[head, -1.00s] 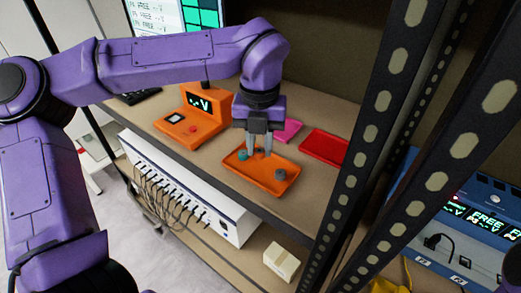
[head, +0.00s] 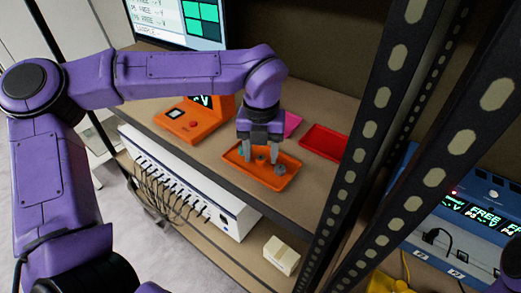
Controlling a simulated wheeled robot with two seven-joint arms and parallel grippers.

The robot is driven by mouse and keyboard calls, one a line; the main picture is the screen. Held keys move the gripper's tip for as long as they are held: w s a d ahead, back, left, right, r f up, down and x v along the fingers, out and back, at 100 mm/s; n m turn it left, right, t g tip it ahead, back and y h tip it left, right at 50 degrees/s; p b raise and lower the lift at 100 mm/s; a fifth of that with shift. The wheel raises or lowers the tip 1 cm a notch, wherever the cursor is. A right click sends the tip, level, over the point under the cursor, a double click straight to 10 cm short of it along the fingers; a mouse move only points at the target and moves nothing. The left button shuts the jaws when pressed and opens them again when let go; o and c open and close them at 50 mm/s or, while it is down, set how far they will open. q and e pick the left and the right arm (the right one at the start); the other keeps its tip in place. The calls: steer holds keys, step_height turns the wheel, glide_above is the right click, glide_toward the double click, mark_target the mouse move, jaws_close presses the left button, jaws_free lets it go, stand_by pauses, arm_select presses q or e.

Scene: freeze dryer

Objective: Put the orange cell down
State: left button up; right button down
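My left gripper (head: 262,155) points straight down over the orange tray (head: 270,183) on the shelf. Its two fingers are spread apart, low over the tray. A small teal-grey round piece (head: 260,158) shows between the fingertips. A dark grey round piece (head: 280,169) lies in the tray just right of the right fingertip. No piece clearly shows an orange colour, so I cannot tell for sure which is the orange cell. My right gripper is not in view.
An orange device (head: 193,122) stands left of the tray. A pink tray (head: 292,123) and a red tray (head: 325,142) lie behind it. A white cabled unit (head: 200,190) and a small box (head: 281,256) are below. A perforated post (head: 360,150) stands to the right.

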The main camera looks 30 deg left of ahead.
mark_target(261, 157)
arm_select(q)
steer(key=shift+r, duration=0.25)
step_height(261, 157, up, 12)
